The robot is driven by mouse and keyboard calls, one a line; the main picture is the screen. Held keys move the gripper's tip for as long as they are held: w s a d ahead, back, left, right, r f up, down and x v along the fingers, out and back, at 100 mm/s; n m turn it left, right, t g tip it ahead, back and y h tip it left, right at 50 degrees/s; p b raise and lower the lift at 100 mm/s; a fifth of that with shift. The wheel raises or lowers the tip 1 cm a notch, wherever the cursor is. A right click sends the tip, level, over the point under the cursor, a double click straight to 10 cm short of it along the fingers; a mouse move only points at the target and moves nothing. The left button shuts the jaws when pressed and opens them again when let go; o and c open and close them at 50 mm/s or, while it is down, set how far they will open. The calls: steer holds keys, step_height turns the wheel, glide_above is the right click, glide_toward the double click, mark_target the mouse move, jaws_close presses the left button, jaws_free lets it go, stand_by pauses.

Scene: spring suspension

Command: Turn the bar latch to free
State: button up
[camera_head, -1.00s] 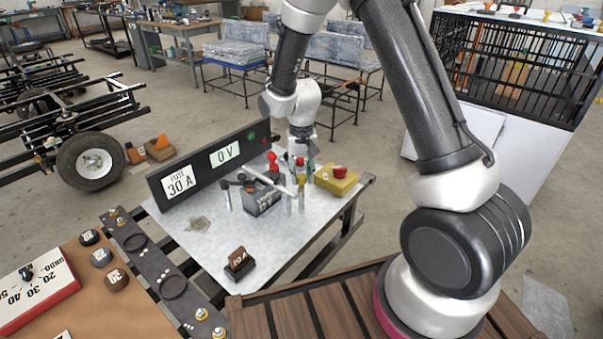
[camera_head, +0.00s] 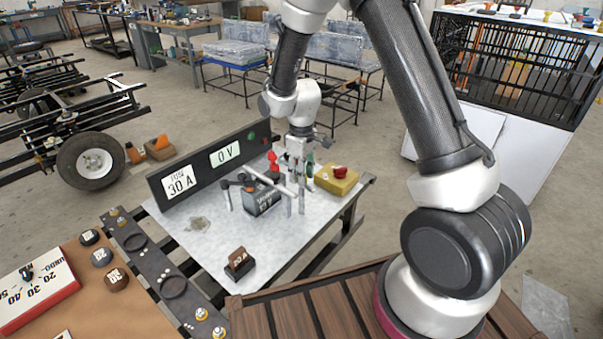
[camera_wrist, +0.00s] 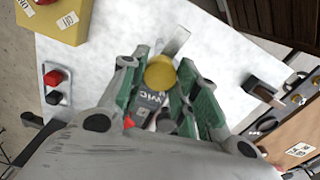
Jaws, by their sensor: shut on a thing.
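The dark grey battery (camera_head: 262,199) stands on the pale tabletop between thin upright posts. My gripper (camera_head: 297,175) is down at its right end. In the wrist view my gripper (camera_wrist: 158,72) has its green-padded fingers on either side of a round yellow knob (camera_wrist: 160,74). A flat metal bar (camera_wrist: 177,41), which looks like the bar latch, sticks out beyond the knob. The gripper is shut on the latch; the fingers hide the exact contact. The battery's lettered top (camera_wrist: 148,100) shows partly below the knob.
A yellow box with a red button (camera_head: 337,182) stands right of my gripper. A panel reading 30 A and 0 V (camera_head: 205,168) runs along the table's back left. A dark brown fuse block (camera_head: 239,263) lies in front. The tabletop between is mostly clear.

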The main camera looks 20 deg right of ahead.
steer(key=shift+n, duration=0.6)
steer(key=o, duration=1)
step_height(320, 180, up, 12)
